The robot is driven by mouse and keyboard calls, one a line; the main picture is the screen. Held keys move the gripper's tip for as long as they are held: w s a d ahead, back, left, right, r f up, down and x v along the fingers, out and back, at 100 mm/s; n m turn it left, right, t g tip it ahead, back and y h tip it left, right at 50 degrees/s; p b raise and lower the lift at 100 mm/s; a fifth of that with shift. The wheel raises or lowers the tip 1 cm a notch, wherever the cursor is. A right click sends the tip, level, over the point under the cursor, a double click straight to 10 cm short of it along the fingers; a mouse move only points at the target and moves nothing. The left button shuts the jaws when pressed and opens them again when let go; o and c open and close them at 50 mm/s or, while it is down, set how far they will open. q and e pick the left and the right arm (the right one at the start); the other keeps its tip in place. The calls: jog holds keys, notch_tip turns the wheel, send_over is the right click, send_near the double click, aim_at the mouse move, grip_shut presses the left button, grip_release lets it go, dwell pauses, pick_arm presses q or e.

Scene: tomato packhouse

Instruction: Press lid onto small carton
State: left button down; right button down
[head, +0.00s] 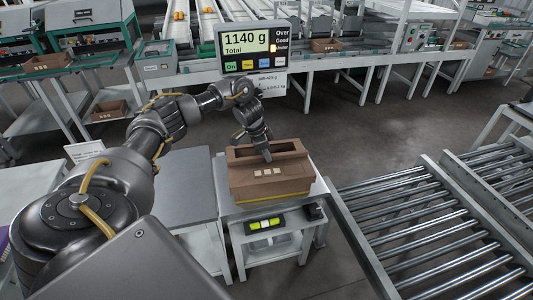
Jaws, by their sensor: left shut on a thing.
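The brown small carton (272,192) stands on the weighing platform in the middle of the head view. A brown piece with a raised rim, seemingly the lid (290,148), sits at its top; its border with the carton is hard to make out. Three pale squares show on the near face. My left gripper (267,157) points down at the near upper edge and is shut on it, seemingly on the lid. The fingers hide part of that edge. Whether the lid sits flush cannot be told. My right gripper is not in view.
The scale display (247,48) behind reads 1140 g. A grey table (188,185) stands left of the scale platform (226,205). A roller conveyor (430,240) lies to the right. Other brown cartons (108,110) are on the shelving at left. Open floor lies behind the scale.

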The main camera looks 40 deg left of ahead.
pick_arm(q)
jog(key=shift+f, duration=0.3)
jog(key=c, duration=1.3)
grip_release()
jog(key=shift+c, duration=1.4)
